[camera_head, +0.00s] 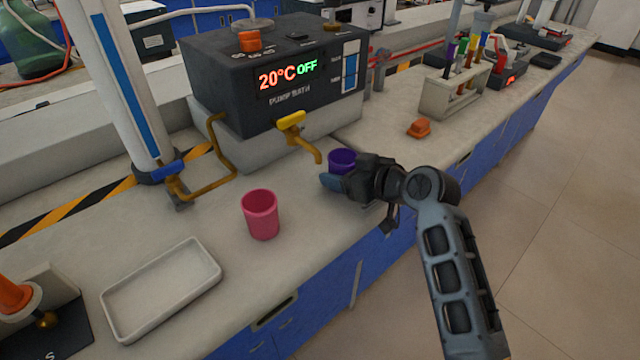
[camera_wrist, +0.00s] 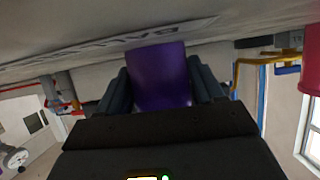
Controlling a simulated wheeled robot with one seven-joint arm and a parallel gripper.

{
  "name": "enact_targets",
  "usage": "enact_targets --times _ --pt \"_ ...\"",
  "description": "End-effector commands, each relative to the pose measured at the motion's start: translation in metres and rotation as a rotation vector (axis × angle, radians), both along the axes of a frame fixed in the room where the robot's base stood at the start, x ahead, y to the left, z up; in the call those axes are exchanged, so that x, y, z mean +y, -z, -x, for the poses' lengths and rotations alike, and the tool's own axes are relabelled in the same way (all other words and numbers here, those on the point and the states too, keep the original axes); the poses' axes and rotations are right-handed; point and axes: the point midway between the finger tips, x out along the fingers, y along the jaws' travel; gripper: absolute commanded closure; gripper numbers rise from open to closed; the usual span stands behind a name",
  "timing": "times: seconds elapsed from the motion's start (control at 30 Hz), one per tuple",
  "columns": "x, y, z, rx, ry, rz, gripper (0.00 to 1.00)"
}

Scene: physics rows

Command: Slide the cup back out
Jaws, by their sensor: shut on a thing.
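A purple cup (camera_head: 342,159) stands upright at the counter near the yellow spout (camera_head: 308,146) of the pump bath; its lower part is hidden by my gripper. My gripper (camera_head: 335,180) is shut on the purple cup. In the wrist view the purple cup (camera_wrist: 160,77) sits between the two dark fingers of my gripper (camera_wrist: 160,90). A pink cup (camera_head: 262,214) stands upright on the counter to the left, apart from my gripper; part of it shows at the right edge of the wrist view (camera_wrist: 312,72).
The pump bath (camera_head: 290,110) reads 20°C OFF. A white tray (camera_head: 207,252) lies at the front left. An orange object (camera_head: 419,128) and a tube rack (camera_head: 455,95) stand to the right. Bare counter lies between the purple and pink cups.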

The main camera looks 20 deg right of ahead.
Motion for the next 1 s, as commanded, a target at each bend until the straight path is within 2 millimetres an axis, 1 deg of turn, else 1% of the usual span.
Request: enact_targets --times 1.0 --pt "-0.035 0.001 -0.012 0.001 0.001 0.000 0.48"
